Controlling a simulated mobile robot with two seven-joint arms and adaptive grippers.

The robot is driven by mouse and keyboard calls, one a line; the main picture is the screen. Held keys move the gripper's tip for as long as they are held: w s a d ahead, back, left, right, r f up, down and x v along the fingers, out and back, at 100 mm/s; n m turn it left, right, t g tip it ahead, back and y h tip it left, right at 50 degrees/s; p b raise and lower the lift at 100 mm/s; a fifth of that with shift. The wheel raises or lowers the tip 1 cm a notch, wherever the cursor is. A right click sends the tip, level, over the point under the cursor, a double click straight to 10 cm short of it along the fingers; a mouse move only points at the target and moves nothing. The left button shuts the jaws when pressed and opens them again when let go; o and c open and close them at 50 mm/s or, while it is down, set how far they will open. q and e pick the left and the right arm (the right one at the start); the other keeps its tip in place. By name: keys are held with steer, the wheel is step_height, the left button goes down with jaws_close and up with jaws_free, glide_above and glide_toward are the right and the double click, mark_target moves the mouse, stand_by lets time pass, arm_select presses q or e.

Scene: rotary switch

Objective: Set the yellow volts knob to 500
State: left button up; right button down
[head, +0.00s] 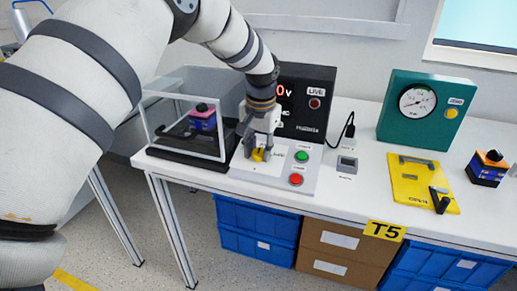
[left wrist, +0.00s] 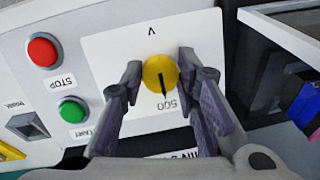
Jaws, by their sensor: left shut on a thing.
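The yellow volts knob (left wrist: 160,73) sits on a white plate of the control panel in the left wrist view. Its dark pointer line points down in that view, towards the printed 500, ending close to the label. My left gripper (left wrist: 160,66) has one finger on each side of the knob and is shut on it. In the head view the gripper (head: 259,152) comes down from above, and the knob (head: 258,155) shows only partly between the fingers. The fingers hide other markings on the dial. My right gripper is not in view.
A green button (head: 302,156) and red button (head: 296,179) sit right of the knob. A black meter box (head: 318,85) with a partly hidden red readout stands behind. A clear-walled case (head: 180,130) stands close on the left. A teal gauge box (head: 425,110) is farther right.

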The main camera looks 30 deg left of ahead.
mark_target(260, 167)
arm_select(q)
steer(key=shift+f, duration=0.1)
steer(key=o, duration=1.2)
steer(key=shift+c, duration=0.2)
step_height(260, 167, up, 12)
steer(key=s+d, duration=0.1)
steer(key=shift+s+d, duration=0.2)
steer(key=shift+s, duration=0.15)
steer(key=shift+f, duration=0.1)
